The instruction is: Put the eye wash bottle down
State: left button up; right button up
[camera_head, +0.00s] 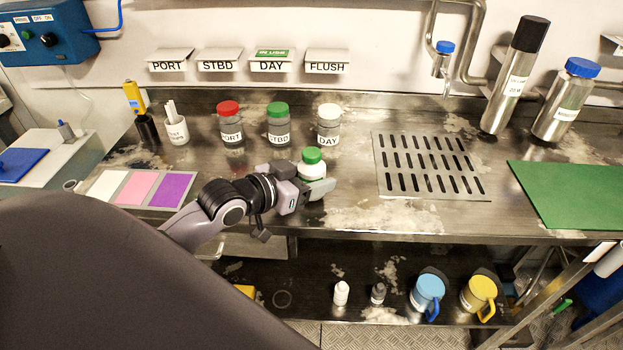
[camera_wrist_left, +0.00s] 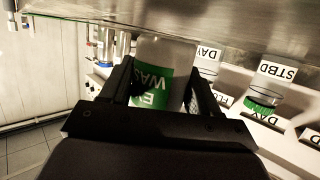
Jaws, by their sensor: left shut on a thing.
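The eye wash bottle (camera_head: 312,165) is white with a green cap. It is upright at the front part of the steel counter (camera_head: 350,190), right of the middle jar. My left gripper (camera_head: 314,184) reaches in from the left and is shut on it. In the left wrist view, which is upside down, the bottle (camera_wrist_left: 165,60) with its green label sits between the two dark fingers (camera_wrist_left: 160,88). Its base is close to the steel surface; I cannot tell whether it touches. My right gripper is not in view.
Jars with red (camera_head: 231,125), green (camera_head: 279,125) and white (camera_head: 328,125) lids stand behind the bottle. A slotted drain (camera_head: 429,190) lies to the right, then a green mat (camera_head: 573,190). Coloured pads (camera_head: 138,188) lie left. Counter between bottle and drain is clear.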

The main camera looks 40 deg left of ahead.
pick_arm(q)
jog(key=shift+f, duration=0.35)
jog(key=shift+f, duration=0.1)
jog(key=shift+f, duration=0.15)
jog(key=o, duration=1.2)
